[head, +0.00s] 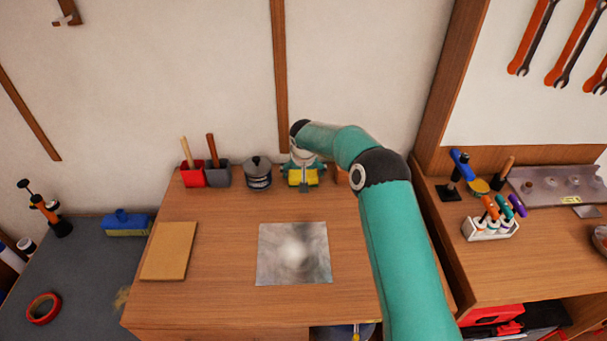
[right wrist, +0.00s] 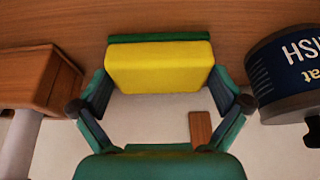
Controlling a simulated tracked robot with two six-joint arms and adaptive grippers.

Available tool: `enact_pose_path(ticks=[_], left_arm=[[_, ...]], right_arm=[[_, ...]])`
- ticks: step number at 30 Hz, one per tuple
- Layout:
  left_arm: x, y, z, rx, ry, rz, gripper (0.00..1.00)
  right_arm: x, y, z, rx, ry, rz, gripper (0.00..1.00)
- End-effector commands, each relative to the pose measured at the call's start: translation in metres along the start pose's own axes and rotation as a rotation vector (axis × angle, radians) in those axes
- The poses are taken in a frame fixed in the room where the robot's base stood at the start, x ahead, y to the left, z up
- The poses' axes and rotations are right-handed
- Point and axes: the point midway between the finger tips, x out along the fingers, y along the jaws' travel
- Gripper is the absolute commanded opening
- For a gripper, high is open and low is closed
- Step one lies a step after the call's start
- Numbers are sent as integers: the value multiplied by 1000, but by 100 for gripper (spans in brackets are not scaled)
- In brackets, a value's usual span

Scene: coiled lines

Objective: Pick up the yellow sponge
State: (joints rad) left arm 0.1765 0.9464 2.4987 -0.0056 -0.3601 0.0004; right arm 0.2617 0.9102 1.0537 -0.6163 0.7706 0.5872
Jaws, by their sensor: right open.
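The yellow sponge (head: 302,177) is near the back edge of the wooden bench in the head view. In the right wrist view the yellow sponge (right wrist: 158,66) is a rounded yellow block with a green strip along its far side. My right gripper (right wrist: 160,98) is open, with one finger at each side of the sponge. I cannot tell whether the fingers touch it. In the head view my right gripper (head: 303,172) is over the sponge and partly hidden by its own wrist. My left gripper is not in view.
A dark tin (head: 258,172) stands close on the left of the sponge. A wooden block (head: 342,176) is close on its right. Red and grey holders (head: 192,174) stand further left. A metal plate (head: 293,265) and a tan board (head: 169,250) lie in front, with bare bench between.

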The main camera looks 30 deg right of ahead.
Motion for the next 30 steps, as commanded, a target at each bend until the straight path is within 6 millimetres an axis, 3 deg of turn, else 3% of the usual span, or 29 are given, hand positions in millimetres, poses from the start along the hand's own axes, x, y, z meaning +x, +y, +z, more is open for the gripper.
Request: enact_pose_path(ticks=[8, 13, 23, 30], left_arm=[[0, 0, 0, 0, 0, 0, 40], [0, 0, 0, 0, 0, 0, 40], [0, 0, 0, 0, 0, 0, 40], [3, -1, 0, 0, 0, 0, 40]], right_arm=[[3, 0, 0, 0, 1, 0, 98], [3, 0, 0, 0, 1, 0, 70], [2, 0, 0, 0, 1, 0, 69], [-11, 0, -7, 2, 4, 0, 69]])
